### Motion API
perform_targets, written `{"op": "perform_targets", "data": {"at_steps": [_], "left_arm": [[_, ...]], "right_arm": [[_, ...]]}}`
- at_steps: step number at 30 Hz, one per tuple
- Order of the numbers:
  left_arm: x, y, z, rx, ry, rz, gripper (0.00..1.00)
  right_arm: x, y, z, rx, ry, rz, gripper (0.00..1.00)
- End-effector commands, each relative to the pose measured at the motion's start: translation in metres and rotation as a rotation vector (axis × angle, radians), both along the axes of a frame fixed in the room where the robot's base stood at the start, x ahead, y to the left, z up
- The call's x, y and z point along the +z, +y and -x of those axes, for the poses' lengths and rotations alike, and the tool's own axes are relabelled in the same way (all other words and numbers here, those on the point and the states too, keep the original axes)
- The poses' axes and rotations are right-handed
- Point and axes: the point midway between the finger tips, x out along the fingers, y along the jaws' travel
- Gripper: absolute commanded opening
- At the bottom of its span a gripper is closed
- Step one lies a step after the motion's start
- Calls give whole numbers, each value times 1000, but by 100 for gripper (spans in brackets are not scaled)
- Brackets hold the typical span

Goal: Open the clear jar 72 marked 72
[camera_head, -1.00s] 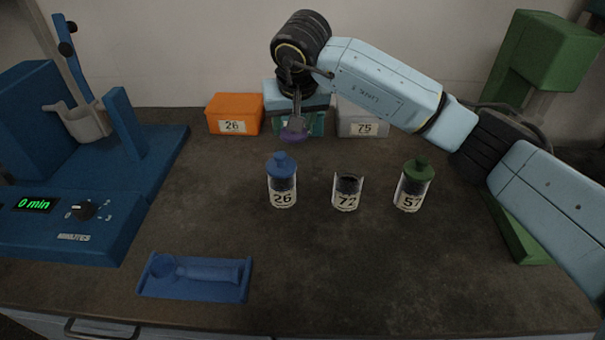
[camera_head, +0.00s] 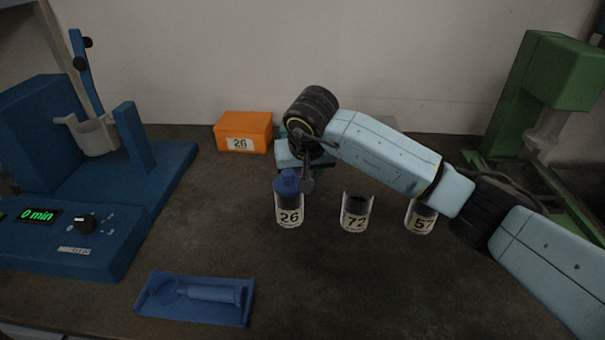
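The clear jar 72 (camera_head: 355,214) stands upright on the bench with dark contents, and its top shows no lid. My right gripper (camera_head: 303,182) is at the upper right of jar 26 (camera_head: 290,214), left of jar 72. A dark finger overlaps the right edge of jar 26's blue lid (camera_head: 286,184); I cannot tell whether it touches. The gap between the fingers is hidden, and no purple lid shows now. My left gripper is not in view.
Jar 57 (camera_head: 420,220) stands right of jar 72, its top hidden by my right arm. An orange box 26 (camera_head: 243,133) stands behind. The blue shaker (camera_head: 60,205) is left, a blue tray (camera_head: 240,318) in front, a green machine (camera_head: 555,70) right. The front middle is clear.

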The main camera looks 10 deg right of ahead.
Motion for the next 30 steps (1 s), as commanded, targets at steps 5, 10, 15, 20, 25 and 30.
{"op": "perform_targets", "data": {"at_steps": [5,10,15,20,25,30], "left_arm": [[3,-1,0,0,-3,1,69],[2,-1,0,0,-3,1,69],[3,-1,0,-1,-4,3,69],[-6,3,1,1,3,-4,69],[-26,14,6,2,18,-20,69],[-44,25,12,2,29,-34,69]], "right_arm": [[-1,0,0,0,0,0,64],[-1,0,0,0,0,0,70],[0,0,0,0,0,0,70],[12,0,2,0,-3,0,70],[46,0,15,2,-6,1,70],[80,0,30,1,-5,0,70]]}}
